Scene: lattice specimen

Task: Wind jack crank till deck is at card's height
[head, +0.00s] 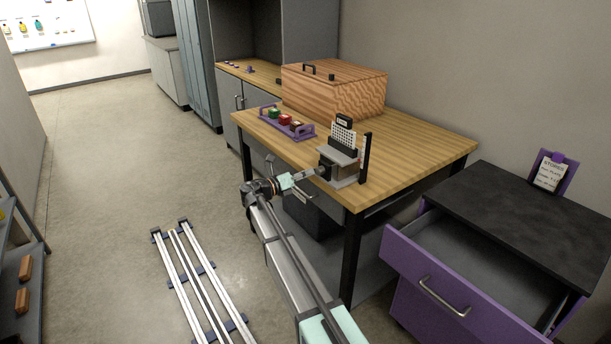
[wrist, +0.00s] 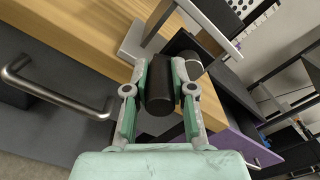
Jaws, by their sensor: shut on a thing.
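The jack (head: 343,168) stands near the front edge of the wooden bench, with a grey deck (head: 338,154) on top. A white perforated lattice piece (head: 344,137) stands upright above the deck. My gripper (head: 316,171) reaches the jack from the left, in front of the bench. In the wrist view my gripper (wrist: 160,88) is shut on the black crank handle (wrist: 158,98), one finger on each side. The crank's far end is partly hidden. A white card (head: 551,172) on a purple holder stands at the right; its heading looks like "STOREY", and its smaller lines are unreadable.
A black upright post (head: 365,157) stands right beside the jack. A purple tray (head: 286,124) with coloured items and a wooden box (head: 334,91) are behind it. A bench drawer handle (wrist: 55,92) is close at left. An open purple drawer (head: 450,285) juts out at right.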

